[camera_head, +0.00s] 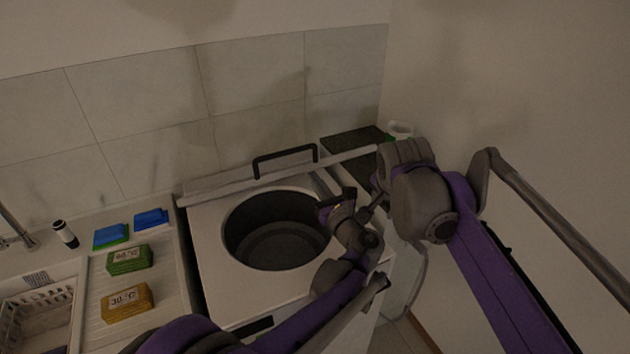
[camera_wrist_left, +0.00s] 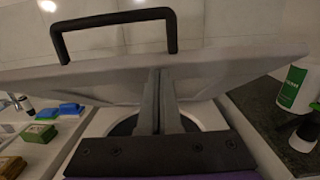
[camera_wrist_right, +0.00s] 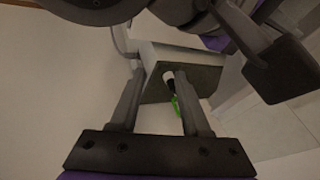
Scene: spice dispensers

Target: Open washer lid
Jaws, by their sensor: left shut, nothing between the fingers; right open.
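The washer (camera_head: 222,278) is white, with its round drum opening (camera_head: 275,240) exposed in the head view. Its lid (camera_head: 225,188) is raised at the back, seen nearly edge-on, with a black handle (camera_head: 285,155). In the left wrist view, the lid (camera_wrist_left: 225,72) stretches across the picture, with its handle (camera_wrist_left: 115,17) at the top. My left gripper (camera_head: 335,205) is over the opening's right side. Its shut, empty fingers (camera_wrist_left: 162,75) point at the lid; contact is unclear. My right gripper (camera_wrist_right: 158,85) is open and empty, right of the washer; its fingertips are unclear in the head view.
A dark counter (camera_wrist_left: 255,105) at the right holds a white-and-green bottle (camera_wrist_left: 296,88). The tiled wall stands close behind the lid.

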